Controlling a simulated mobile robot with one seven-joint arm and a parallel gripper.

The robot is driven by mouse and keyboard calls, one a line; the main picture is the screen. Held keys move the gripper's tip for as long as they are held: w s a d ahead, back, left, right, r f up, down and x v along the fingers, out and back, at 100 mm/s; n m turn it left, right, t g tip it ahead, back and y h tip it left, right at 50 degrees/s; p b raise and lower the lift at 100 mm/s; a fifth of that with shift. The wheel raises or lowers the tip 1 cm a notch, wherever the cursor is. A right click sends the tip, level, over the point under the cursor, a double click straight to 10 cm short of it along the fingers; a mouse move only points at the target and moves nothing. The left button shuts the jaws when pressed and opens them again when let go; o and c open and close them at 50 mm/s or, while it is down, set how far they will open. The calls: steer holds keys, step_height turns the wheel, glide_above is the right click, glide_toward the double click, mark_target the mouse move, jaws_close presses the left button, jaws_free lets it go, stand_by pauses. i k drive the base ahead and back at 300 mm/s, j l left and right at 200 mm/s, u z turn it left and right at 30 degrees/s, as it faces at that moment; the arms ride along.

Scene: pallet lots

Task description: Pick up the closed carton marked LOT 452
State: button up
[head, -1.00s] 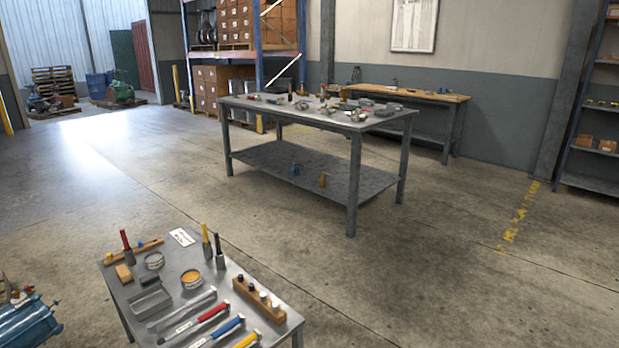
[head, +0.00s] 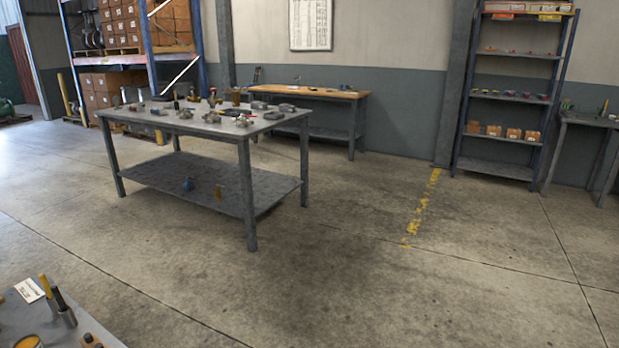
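I cannot make out a carton marked LOT 452; no lot marking is readable in the head view. Stacked brown cartons stand on the pallet rack at the upper left, some on its upper level (head: 172,27) and some near the floor (head: 105,90). Small orange-brown boxes (head: 495,131) sit on a low shelf of the blue rack at the right. They are too small to read. My gripper is not in view.
A grey metal table (head: 245,160) with tools and parts stands left of centre. A wooden-topped bench (head: 310,92) is behind it. A tool table (head: 60,325) fills the lower left corner. A shelf rack (head: 500,165) and grey bench (head: 590,120) stand right. Floor (head: 400,290) is clear centre right.

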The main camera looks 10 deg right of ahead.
mark_target(511, 133)
steer(key=i+l+z, duration=0.25)
steer(key=l+z, duration=0.2)
steer(key=i+l+z, duration=0.2)
steer(key=z, duration=0.25)
steer(key=i+l+z, duration=0.2)
steer(key=i+z, duration=0.15)
steer(key=i, duration=0.2)
steer(key=i+z, duration=0.35)
steer(key=i, duration=0.2)
steer(key=i+l, duration=0.1)
steer(key=i, duration=5)
steer(key=i+l+u, duration=0.1)
steer(key=i, duration=0.45)
steer(key=i+l, duration=0.2)
steer(key=i, duration=0.35)
steer(key=u, duration=0.05)
